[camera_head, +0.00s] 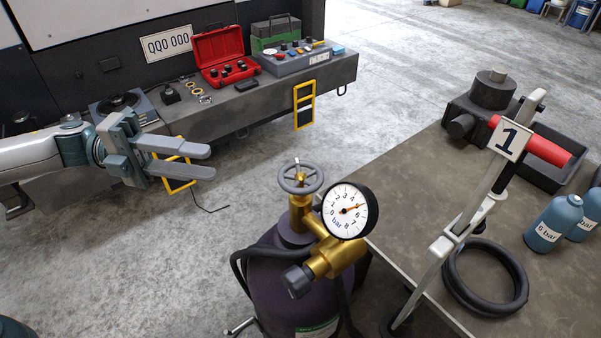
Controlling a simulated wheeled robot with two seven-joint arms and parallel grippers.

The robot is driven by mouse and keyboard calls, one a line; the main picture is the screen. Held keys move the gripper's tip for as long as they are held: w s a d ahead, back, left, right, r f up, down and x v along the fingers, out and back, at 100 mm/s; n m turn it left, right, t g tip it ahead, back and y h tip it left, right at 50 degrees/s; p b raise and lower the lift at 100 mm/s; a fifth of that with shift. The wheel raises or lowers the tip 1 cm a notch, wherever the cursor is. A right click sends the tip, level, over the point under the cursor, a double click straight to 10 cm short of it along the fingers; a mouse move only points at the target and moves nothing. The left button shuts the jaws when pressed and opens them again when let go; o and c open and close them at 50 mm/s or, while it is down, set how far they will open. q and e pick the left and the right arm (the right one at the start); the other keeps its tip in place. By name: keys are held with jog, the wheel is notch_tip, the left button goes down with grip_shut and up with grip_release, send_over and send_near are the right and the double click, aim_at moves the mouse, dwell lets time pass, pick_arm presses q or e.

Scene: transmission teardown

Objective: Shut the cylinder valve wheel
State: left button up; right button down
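The valve wheel (300,176) is a small grey spoked handwheel. It sits on top of the brass valve (301,212) of a dark purple gas cylinder (285,285). A round gauge (350,211) marked "bar" is fixed beside it on a brass regulator (330,259), its needle pointing up and right. My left gripper (212,162) is to the left of the wheel, well apart from it. Its two grey fingers point right with a gap between them, and nothing is held. My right gripper is not in view.
A table (405,190) on the right holds a black hose ring (485,278), blue "6 bar" bottles (553,223) and a lever stand with a "1" sign (509,139). A dark bench (225,110) at the back carries a red case (221,52). Open floor lies between.

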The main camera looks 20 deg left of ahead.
aim_at(301, 174)
pick_arm(q)
jog(key=d+p, duration=0.2)
jog(key=d, duration=0.3)
jog(key=d+p, duration=0.3)
jog(key=d, duration=0.2)
jog(key=d+p, duration=0.2)
jog(key=d, duration=0.3)
jog(key=shift+w+d+r+p, duration=0.2)
jog(key=shift+w+d+p, duration=0.1)
jog(key=shift+w, duration=0.1)
jog(key=shift+d+f+p, duration=0.15)
jog(key=shift+d+p, duration=0.15)
jog(key=shift+d, duration=0.55)
grip_shut()
